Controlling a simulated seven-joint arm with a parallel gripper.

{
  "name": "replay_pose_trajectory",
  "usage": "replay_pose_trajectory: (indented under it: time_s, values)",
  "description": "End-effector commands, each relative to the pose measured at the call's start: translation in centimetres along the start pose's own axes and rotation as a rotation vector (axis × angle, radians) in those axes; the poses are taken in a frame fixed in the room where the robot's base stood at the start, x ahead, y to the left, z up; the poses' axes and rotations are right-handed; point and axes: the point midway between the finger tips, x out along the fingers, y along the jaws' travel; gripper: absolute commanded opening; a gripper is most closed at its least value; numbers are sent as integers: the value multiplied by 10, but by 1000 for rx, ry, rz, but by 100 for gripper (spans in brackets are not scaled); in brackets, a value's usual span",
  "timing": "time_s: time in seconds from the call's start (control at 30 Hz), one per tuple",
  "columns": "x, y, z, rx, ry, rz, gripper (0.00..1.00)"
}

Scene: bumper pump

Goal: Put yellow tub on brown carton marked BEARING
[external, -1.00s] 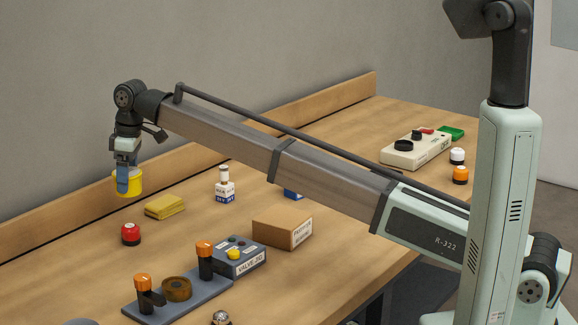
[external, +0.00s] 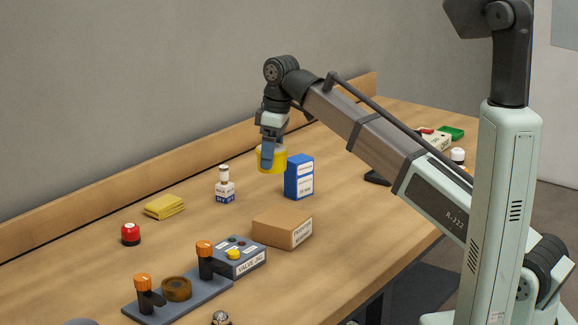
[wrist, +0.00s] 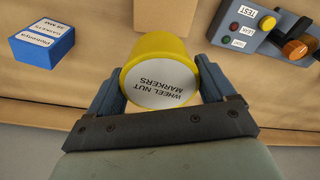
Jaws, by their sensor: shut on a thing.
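My gripper (external: 267,160) is shut on the yellow tub (external: 278,159) and holds it in the air above the bench. In the wrist view the tub (wrist: 152,48) sits between both fingers, its white lid label reading WHEEL NUT MARKERS. A brown carton (external: 278,228) lies on the bench, below the tub in the external view and apart from it. The print on its end is too small to read surely. In the wrist view part of a brown carton (wrist: 162,14) shows at the top edge, partly hidden by the tub.
A tall blue box (external: 299,178) stands close to the tub. A white-and-blue bottle (external: 225,188), yellow cloths (external: 164,207) and a red-topped button (external: 130,234) are to the left. A grey valve box (external: 240,258) and an orange-knobbed fixture (external: 177,290) stand in front.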

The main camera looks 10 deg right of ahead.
Motion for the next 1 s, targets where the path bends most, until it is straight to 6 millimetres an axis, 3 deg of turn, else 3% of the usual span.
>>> replay_pose_trajectory:
  time_s: [0.03,0.2,0.43,0.8,1.0]
  values:
    - [4,-8,14,-14,0,-2,49]
    - [8,-19,32,-83,0,-11,49]
    - [14,-19,33,-144,0,-19,49]
    - [64,-19,40,-144,0,-19,49]
    - [77,-19,40,-144,-1,-19,49]
